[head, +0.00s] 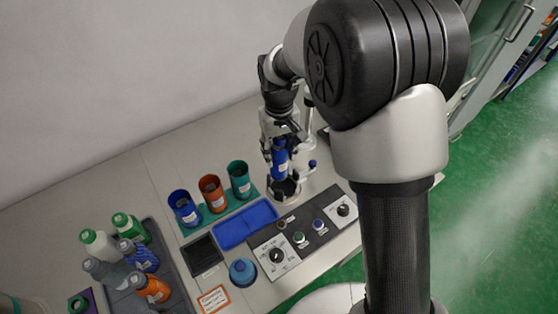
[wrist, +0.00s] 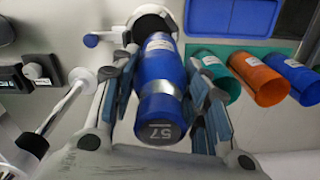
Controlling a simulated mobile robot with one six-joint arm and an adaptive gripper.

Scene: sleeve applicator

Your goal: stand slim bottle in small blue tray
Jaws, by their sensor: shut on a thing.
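My gripper (head: 281,148) is shut on a blue bottle (head: 280,160) with a white label and a silver band. In the wrist view the bottle (wrist: 158,95) lies between both fingers (wrist: 163,72), its end marked 57 toward the camera. The bottle looks upright, just above or at the dark round holder (head: 285,191) of a white fixture; I cannot tell whether they touch. The small blue tray (head: 262,212) lies flat left of and nearer than the holder, with nothing in it. It also shows in part at the top of the wrist view (wrist: 230,20).
Blue (head: 184,208), orange (head: 212,193) and teal (head: 239,180) cups stand on a green strip behind the tray. A control panel (head: 305,231) lies in front. A grey tray (head: 176,270) holds several bottles at left. A blue round-bodied container (head: 243,271) stands near a black tray (head: 203,255).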

